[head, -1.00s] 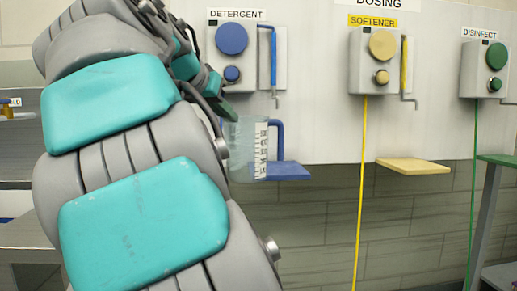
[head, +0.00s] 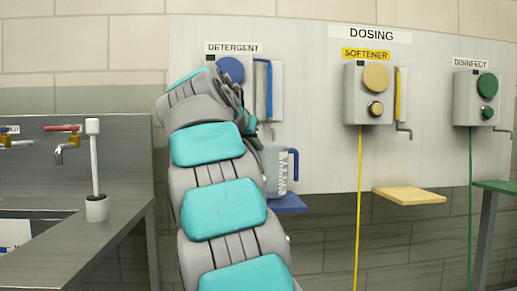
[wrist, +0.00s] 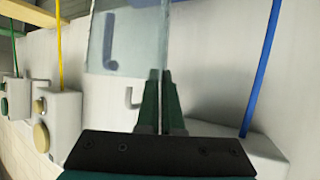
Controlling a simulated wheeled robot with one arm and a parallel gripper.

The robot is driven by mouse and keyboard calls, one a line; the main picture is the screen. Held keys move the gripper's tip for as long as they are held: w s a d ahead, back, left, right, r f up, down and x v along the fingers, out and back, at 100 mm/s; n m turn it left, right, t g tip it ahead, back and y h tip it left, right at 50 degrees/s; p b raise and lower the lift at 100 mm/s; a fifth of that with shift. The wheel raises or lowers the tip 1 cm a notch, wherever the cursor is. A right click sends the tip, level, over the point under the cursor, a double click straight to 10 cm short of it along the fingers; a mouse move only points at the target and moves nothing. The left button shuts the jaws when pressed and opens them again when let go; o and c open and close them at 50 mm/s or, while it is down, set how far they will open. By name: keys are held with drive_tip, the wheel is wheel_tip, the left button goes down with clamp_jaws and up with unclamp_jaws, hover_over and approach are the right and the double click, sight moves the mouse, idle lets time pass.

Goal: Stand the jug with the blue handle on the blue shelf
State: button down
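The clear jug (head: 274,171) with the blue handle (head: 294,164) is upright in the head view. It overlaps the left part of the blue shelf (head: 290,204), with its handle to the right; I cannot tell whether its base touches the shelf. The jug's clear wall (wrist: 128,30) is beyond my fingertips in the wrist view, with the handle showing through it. My gripper (wrist: 162,76) has its fingers nearly together on the jug's rim, at the side away from the handle. In the head view my arm hides part of the gripper and the jug's left side.
The detergent dispenser (head: 230,70) with its blue tube (head: 269,90) is above the shelf. A yellow shelf (head: 409,195) and a green shelf (head: 497,187) are to the right. A steel counter (head: 90,240) with taps and a white brush (head: 95,165) is at the left.

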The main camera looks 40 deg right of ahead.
drive_tip(key=shift+w+d+r, duration=0.1)
drive_tip(key=shift+w+d, duration=0.3)
drive_tip(key=shift+d, duration=0.4)
drive_tip(key=shift+f, duration=0.8)
drive_tip(key=shift+f, duration=0.2)
drive_tip(key=c, duration=1.1)
unclamp_jaws()
drive_tip(key=shift+r, duration=0.15)
drive_tip(key=shift+a+r, duration=0.1)
drive_tip(key=shift+r, duration=0.05)
drive_tip(key=v, duration=1.2)
drive_tip(key=shift+s, duration=0.1)
